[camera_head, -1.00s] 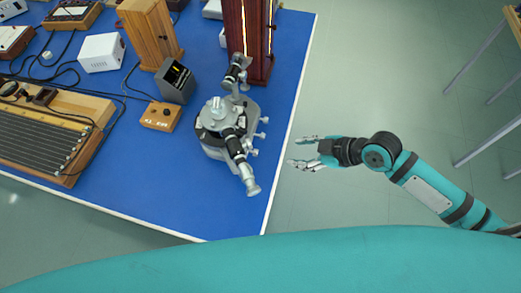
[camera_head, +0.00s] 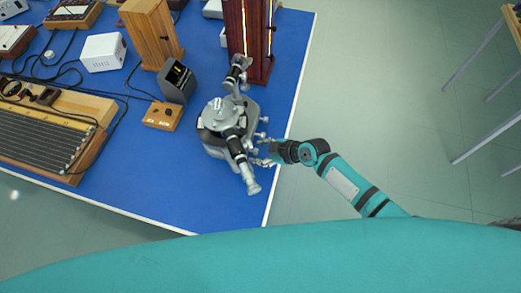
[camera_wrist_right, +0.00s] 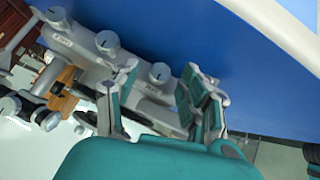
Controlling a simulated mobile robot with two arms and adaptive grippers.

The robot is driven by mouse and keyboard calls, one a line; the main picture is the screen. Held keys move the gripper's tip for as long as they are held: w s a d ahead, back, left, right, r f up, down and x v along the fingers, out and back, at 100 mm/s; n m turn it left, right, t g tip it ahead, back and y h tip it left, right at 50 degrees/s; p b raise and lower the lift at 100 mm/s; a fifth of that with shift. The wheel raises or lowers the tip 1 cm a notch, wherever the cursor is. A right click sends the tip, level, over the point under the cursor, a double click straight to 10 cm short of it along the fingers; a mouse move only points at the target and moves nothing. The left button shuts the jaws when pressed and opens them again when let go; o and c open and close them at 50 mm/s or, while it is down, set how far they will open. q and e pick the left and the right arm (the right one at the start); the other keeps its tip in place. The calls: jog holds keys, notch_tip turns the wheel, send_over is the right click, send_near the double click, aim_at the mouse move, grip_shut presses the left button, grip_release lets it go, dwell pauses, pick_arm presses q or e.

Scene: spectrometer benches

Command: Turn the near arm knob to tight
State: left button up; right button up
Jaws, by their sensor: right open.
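The grey metal spectrometer (camera_head: 213,140) stands near the right edge of the blue bench, with its telescope tube (camera_head: 240,155) pointing toward the near side. Several small silver knobs stick out on its right side. In the right wrist view three knobs show in a row: one at the upper left (camera_wrist_right: 58,17), a middle one (camera_wrist_right: 107,42) and one closest to my fingers (camera_wrist_right: 160,73). My right gripper (camera_head: 263,153) is at the spectrometer's right side. In the wrist view its fingers (camera_wrist_right: 160,92) are spread, with the closest knob between and just beyond the tips. Contact is unclear. My left gripper is out of view.
A small wooden box with dials (camera_head: 162,116), a dark grey lamp housing (camera_head: 177,82) and a tall dark red wooden case (camera_head: 247,50) stand around the spectrometer. The bench's white edge (camera_head: 285,130) runs under my right arm. Open floor lies to the right.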

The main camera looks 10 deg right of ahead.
jog(key=shift+w+f, duration=0.1)
grip_shut()
dwell(0.3)
jog(key=shift+w+f+g+b, duration=0.15)
jog(key=shift+g+b, duration=0.25)
jog(key=shift+b, duration=0.4)
jog(key=m+g+y+b, duration=0.2)
jog(key=g+b, duration=0.1)
jog(key=b, duration=0.2)
jog(key=w+m+g+y+b, duration=0.1)
jog(key=m+g+b, duration=0.1)
jog(key=b, duration=0.4)
jog(key=f+m+g+y+b, duration=0.1)
jog(key=m+g+y+b, duration=0.1)
jog(key=g+b, duration=0.2)
jog(key=shift+w+d+m+y+b, duration=0.15)
jog(key=shift+d+m+y+b, duration=0.15)
jog(key=shift+b, duration=0.9)
jog(key=shift+r+m+g+y+b, duration=0.1)
jog(key=shift+m+g+y+b, duration=0.75)
jog(key=shift+b, duration=0.6)
